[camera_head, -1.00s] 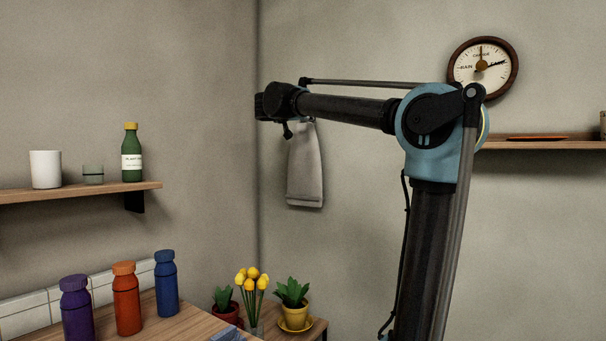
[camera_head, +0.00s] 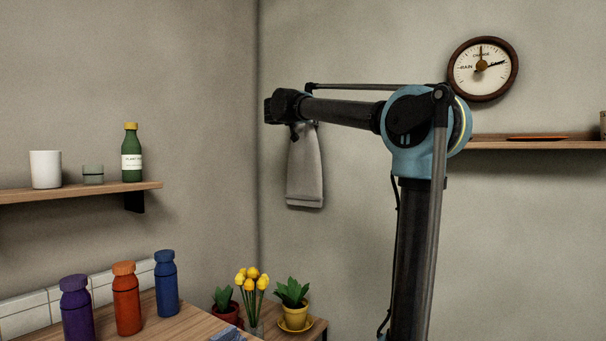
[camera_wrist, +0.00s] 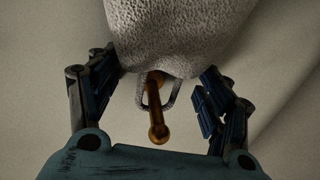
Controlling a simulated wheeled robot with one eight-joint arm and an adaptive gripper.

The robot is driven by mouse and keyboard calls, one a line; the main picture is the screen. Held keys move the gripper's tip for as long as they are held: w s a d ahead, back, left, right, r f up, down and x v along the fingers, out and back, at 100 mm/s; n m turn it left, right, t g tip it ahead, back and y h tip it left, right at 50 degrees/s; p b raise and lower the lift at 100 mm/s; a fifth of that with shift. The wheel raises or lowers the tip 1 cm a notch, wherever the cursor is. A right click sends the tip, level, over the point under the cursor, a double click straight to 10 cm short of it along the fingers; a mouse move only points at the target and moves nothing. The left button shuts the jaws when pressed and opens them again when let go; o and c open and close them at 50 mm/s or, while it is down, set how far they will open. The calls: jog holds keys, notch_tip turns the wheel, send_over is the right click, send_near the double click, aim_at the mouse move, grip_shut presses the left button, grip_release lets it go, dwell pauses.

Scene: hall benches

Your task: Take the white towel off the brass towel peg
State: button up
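The white towel (camera_head: 304,172) hangs against the back wall, just right of the room corner, its top hidden behind my arm's end in the head view. In the wrist view the towel (camera_wrist: 175,30) fills the top centre. A loop at its edge (camera_wrist: 172,97) hangs around the brass towel peg (camera_wrist: 155,108), whose round knob points toward the camera. My gripper (camera_wrist: 158,92) is open, with one finger on each side of the peg and loop. The left finger is close to the towel's edge; I cannot tell whether they touch. The head view does not show the fingers clearly.
A shelf (camera_head: 80,191) on the left wall holds a cup, a small jar and a green bottle. Below stand bottles on a bench and potted plants (camera_head: 293,299). A round dial (camera_head: 482,68) hangs above a right-hand shelf (camera_head: 540,145).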

jog(key=c, duration=0.4)
jog(key=shift+r, duration=0.15)
